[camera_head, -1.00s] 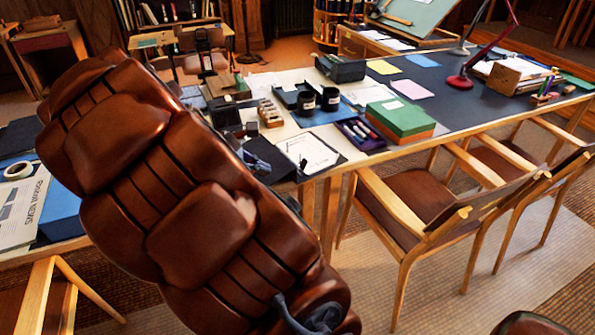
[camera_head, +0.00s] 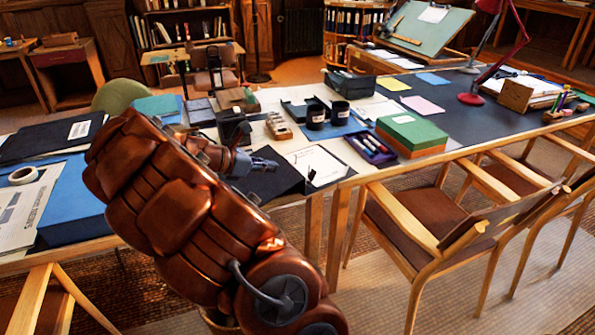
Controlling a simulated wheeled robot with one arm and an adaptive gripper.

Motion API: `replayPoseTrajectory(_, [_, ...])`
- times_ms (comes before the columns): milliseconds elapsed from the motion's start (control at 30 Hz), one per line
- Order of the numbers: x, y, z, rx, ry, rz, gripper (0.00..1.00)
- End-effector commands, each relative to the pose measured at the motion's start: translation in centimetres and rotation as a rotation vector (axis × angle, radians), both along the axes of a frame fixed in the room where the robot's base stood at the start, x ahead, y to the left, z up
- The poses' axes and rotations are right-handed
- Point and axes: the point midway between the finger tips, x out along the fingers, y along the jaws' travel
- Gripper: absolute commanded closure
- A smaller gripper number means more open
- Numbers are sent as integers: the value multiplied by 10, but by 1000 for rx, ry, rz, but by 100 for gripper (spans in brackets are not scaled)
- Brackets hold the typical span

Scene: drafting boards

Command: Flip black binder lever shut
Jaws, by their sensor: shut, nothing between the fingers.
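A black binder or folder (camera_head: 274,185) lies open near the front edge of the long table, with a white printed sheet (camera_head: 317,164) on its right part. A small dark upright piece (camera_head: 312,177) stands by the sheet's front edge; it may be the lever, but it is too small to be sure. My gripper (camera_head: 272,165) is shut and empty, above or beside the binder's left part, with its tips toward the sheet. I cannot tell whether it touches the binder. My brown arm hides the table to the left.
Two black cups (camera_head: 315,116), a pen tray (camera_head: 371,147) and a green box (camera_head: 411,132) stand beyond and right of the binder. Another black binder (camera_head: 50,138) with a white label lies at left, near a tape roll (camera_head: 22,176). Chairs (camera_head: 430,215) line the front edge.

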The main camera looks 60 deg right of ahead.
Motion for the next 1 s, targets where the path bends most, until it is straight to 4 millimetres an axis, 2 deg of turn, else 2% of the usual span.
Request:
replayPoseTrajectory(167, [-7,-15,-8,0,2,-5,100])
replayPoseTrajectory(700, [-38,-87,-50,-1,0,-4,100])
replayPoseTrajectory(1000, [-46,-109,-63,0,0,-3,100])
